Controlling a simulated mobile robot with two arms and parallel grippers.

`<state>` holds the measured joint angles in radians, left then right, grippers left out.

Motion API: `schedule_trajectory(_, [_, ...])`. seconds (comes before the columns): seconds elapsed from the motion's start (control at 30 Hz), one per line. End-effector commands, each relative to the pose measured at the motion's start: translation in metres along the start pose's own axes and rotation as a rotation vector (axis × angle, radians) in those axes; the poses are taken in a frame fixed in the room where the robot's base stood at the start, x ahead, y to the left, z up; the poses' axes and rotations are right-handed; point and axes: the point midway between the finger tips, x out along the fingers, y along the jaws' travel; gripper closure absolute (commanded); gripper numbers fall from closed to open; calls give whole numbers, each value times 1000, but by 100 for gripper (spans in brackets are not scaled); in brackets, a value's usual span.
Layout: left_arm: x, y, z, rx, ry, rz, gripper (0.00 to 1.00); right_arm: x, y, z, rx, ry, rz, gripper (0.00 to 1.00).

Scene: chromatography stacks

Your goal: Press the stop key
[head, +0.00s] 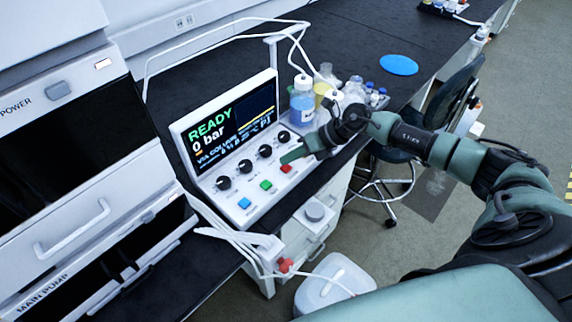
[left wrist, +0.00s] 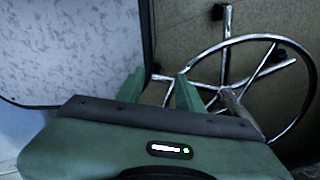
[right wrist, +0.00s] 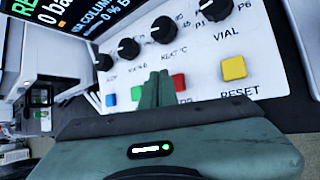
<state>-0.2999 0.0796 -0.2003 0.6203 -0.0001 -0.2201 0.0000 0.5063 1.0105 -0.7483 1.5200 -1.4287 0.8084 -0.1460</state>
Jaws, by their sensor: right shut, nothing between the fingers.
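The control panel (head: 251,196) is a white sloped box with a row of black knobs and coloured square keys. The red key (head: 286,169) appears to be the stop key; its label is partly hidden in the right wrist view, where the key (right wrist: 180,83) shows beside my fingers. My right gripper (head: 285,158) is shut and empty, its fingertips over the panel close to the red key. In the right wrist view the fingers (right wrist: 157,78) cover the space between the green key (right wrist: 138,94) and the red key. Contact cannot be told. My left gripper (left wrist: 160,88) is open and empty, away from the panel.
A blue key (head: 244,203) and a yellow RESET key (right wrist: 233,68) are on the same panel. A screen (head: 228,121) reading READY, 0 bar stands behind the knobs. A blue-filled bottle (head: 302,103) and small vials stand right of it. White tubing hangs over the bench's front edge.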

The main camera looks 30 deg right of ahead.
Motion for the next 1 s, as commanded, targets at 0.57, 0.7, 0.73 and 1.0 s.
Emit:
schedule_trajectory(0.57, [-24,-1,-2,0,0,0,64,-20,15,15,-1,-1,0,100])
schedule_trajectory(0.7, [-35,-1,-3,0,0,0,64,-30,22,22,0,-1,0,100])
schedule_trajectory(0.73, [-37,-1,-3,0,0,0,64,-32,23,24,0,-1,0,100])
schedule_trajectory(1.0, [-39,-1,-4,0,0,0,64,-35,25,25,1,0,0,100])
